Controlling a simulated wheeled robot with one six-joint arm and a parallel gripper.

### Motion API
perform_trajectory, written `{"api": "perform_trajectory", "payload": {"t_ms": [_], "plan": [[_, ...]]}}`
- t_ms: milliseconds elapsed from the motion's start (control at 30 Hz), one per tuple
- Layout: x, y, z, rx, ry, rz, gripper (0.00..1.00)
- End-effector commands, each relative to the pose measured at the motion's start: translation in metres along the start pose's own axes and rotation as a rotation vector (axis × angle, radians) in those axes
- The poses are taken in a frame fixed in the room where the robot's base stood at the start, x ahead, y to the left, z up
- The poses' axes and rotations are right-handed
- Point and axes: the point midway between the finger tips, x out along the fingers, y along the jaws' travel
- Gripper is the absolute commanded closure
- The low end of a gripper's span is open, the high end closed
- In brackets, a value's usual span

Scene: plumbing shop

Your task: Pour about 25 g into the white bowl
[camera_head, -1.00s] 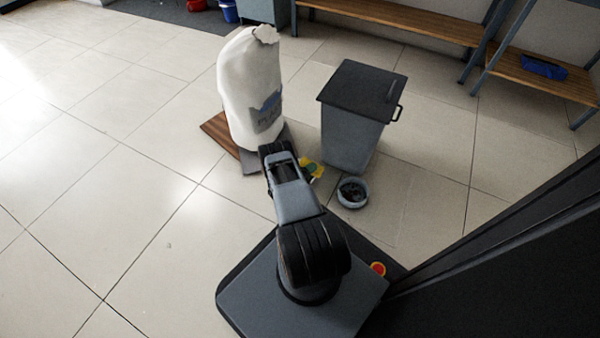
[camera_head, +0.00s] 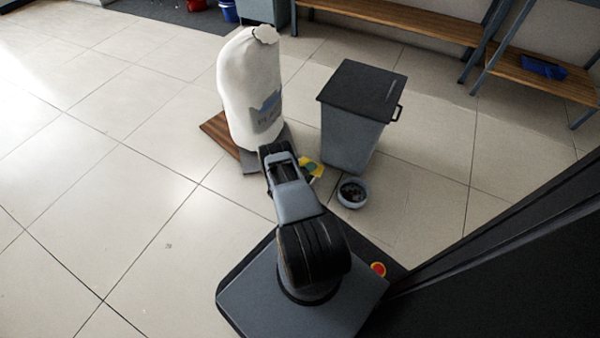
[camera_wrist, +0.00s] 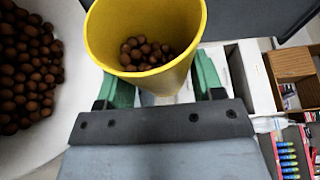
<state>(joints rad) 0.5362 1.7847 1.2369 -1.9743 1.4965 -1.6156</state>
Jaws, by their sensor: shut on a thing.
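My gripper (camera_wrist: 160,88) has green fingers and is shut on a yellow cup (camera_wrist: 112,45). The cup holds several brown balls (camera_wrist: 143,54) at its bottom, and its mouth faces the wrist camera. In the head view a bit of yellow cup (camera_head: 318,170) shows beside the end of my arm; the rest is hidden. A small pale bowl (camera_head: 342,200) with dark contents stands on the floor just right of it. In the wrist view a white round container (camera_wrist: 62,125), seemingly this bowl, holds many brown balls at the left edge, apart from the cup.
A grey lidded bin (camera_head: 352,137) stands behind the bowl. A big white sack (camera_head: 245,85) stands behind my arm, near a brown board (camera_head: 217,130). A wooden bench (camera_head: 400,22) runs along the back. The tiled floor at left is clear.

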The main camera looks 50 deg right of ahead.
Motion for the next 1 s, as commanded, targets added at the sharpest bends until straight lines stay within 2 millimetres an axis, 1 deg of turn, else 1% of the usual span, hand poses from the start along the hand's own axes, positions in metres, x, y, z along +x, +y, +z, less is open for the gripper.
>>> {"api": "perform_trajectory", "payload": {"t_ms": [1000], "plan": [[-0.0026, -0.0036, 0.0027, -0.056, -0.005, -0.025, 0.63]]}}
